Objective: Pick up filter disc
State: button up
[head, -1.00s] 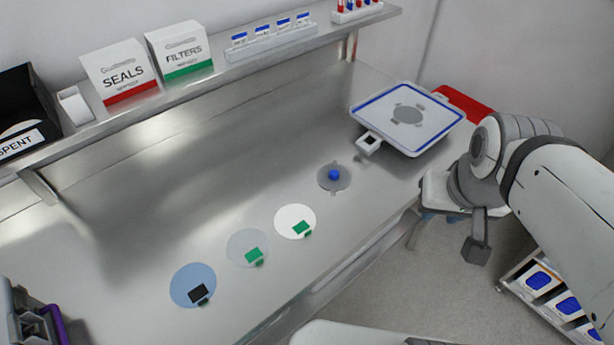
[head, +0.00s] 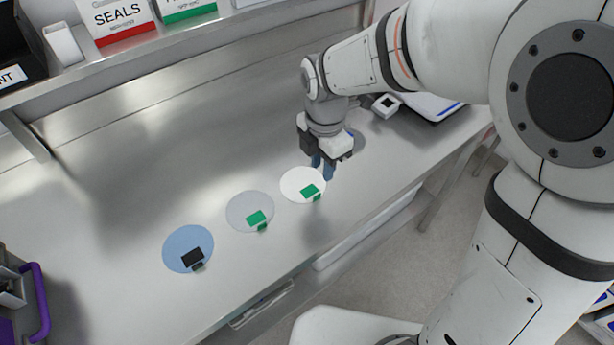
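Three flat discs with tabs lie in a row on the steel bench: a white disc (head: 297,180) with a green tab, a grey disc (head: 244,207) with a green tab, and a blue disc (head: 186,244) with a black tab. The discs carry no readable names; the FILTERS box has a green band like the green tabs. My gripper (head: 323,164) points down beside the far right edge of the white disc. Its two blue-grey fingers look a little apart with nothing seen between them. Whether they touch the bench is unclear.
A shelf behind holds a SEALS box (head: 116,18), a FILTERS box (head: 186,5) and a white block (head: 62,45). A purple-handled item (head: 38,300) stands at lower left. The bench behind the discs is clear.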

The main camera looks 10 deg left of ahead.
aim_at(321, 193)
jog(key=shift+a+f, duration=0.15)
jog(key=shift+f, duration=0.35)
jog(key=f, duration=0.7)
jog(key=shift+s, duration=0.35)
jog(key=shift+d, duration=0.2)
grip_shut()
